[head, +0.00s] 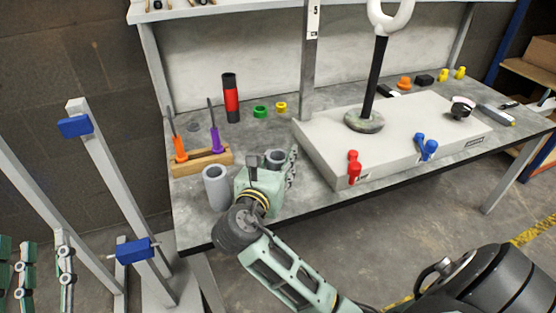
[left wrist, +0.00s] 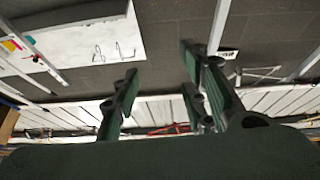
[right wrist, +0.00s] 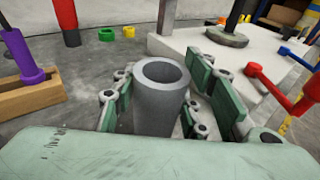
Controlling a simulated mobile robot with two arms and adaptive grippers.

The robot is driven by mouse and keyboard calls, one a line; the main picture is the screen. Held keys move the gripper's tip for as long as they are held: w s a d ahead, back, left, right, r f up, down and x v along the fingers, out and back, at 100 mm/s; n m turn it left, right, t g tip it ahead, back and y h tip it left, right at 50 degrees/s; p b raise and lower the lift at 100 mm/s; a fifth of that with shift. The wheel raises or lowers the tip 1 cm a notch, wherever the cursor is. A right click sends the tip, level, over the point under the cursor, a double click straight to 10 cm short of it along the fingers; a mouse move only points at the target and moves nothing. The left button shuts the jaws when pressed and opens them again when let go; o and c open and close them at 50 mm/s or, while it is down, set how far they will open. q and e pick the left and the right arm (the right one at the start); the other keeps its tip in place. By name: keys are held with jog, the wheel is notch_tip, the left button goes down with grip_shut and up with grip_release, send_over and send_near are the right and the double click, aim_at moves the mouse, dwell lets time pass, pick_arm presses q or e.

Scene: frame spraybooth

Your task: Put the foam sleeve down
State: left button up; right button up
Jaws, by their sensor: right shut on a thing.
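The foam sleeve is a grey hollow cylinder standing upright in my right gripper; its open top shows in the head view (head: 275,156) and its side in the right wrist view (right wrist: 160,108). My right gripper (head: 278,163) is shut on it, with one finger on either side, over the left part of the workbench. The sleeve's lower end is hidden, so I cannot tell whether it touches the bench. My left gripper (head: 43,270) is at the lower left of the head view, away from the bench; its fingers are apart and empty in the left wrist view (left wrist: 160,90).
A second grey tube (head: 216,188) stands on the workbench (head: 335,204) left of my right gripper. Behind it are a wooden block (head: 205,165) with orange and purple-handled tools and a red-black cylinder (head: 231,98). A pale raised platform (head: 330,150) with red and blue clamps lies right.

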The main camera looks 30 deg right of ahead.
jog(key=o, duration=1.2)
pick_arm(q)
jog(key=shift+f, duration=0.15)
pick_arm(e)
jog(key=shift+o, duration=0.2)
jog(key=p+v, duration=0.2)
jog(key=v, duration=0.3)
jog(key=shift+s+a+r, duration=0.2)
jog(key=shift+a, duration=0.1)
pick_arm(q)
notch_tip(320, 180, down, 16)
jog(key=s+a+g+y+p, duration=0.1)
jog(key=a+g+y, duration=0.1)
jog(key=g, duration=0.7)
jog(key=shift+a+f+y, duration=0.2)
jog(key=shift+a+y, duration=0.05)
jog(key=shift+y, duration=0.35)
pick_arm(e)
send_near(273, 167)
jog(key=shift+w+d+f, duration=0.1)
jog(key=shift+w+d, duration=0.25)
jog(key=shift+d, duration=0.25)
